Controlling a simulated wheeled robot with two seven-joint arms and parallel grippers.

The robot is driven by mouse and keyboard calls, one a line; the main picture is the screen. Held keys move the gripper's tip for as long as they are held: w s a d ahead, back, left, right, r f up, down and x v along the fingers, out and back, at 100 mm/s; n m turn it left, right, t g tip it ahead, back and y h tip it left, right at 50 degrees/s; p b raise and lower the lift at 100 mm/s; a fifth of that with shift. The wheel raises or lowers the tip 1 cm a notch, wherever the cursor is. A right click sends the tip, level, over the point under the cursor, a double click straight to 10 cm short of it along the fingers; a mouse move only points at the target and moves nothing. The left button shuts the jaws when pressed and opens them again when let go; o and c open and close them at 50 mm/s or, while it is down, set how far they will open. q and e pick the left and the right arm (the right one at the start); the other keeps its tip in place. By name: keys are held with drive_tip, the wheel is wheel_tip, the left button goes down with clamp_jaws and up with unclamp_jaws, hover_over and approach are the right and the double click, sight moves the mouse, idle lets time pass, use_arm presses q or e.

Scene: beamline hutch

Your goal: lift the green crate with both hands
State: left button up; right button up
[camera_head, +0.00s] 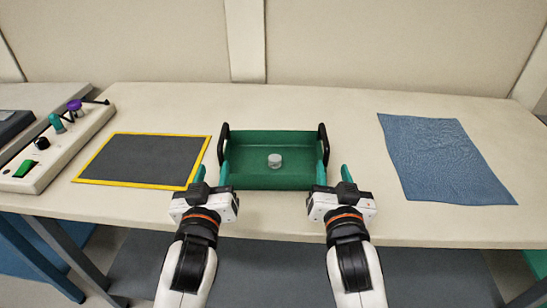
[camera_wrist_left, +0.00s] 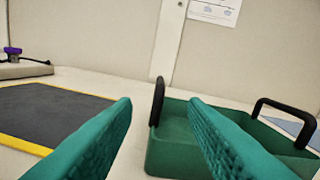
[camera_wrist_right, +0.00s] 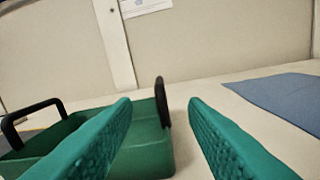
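The green crate (camera_head: 270,183) sits on the table with a small grey-white round object (camera_head: 275,160) inside it. It has a black handle on its left side (camera_head: 223,138) and one on its right side (camera_head: 323,138). My left gripper (camera_head: 212,174) is open at the crate's near left corner; its near handle (camera_wrist_left: 157,101) stands ahead between the fingers in the left wrist view. My right gripper (camera_head: 333,174) is open at the near right corner; that handle (camera_wrist_right: 162,102) shows ahead between the fingers in the right wrist view. Neither gripper is closed on a handle.
A dark mat with a yellow border (camera_head: 140,160) lies left of the crate. A blue cloth (camera_head: 445,160) lies to the right. A control panel with knobs (camera_head: 50,150) stands at the far left. The table behind the crate is clear up to the wall.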

sight(220, 145)
use_arm(q)
drive_tip(key=w, duration=1.2)
drive_tip(key=shift+d, duration=0.1)
use_arm(e)
drive_tip(key=w, duration=1.2)
use_arm(q)
clamp_jaws()
use_arm(e)
clamp_jaws()
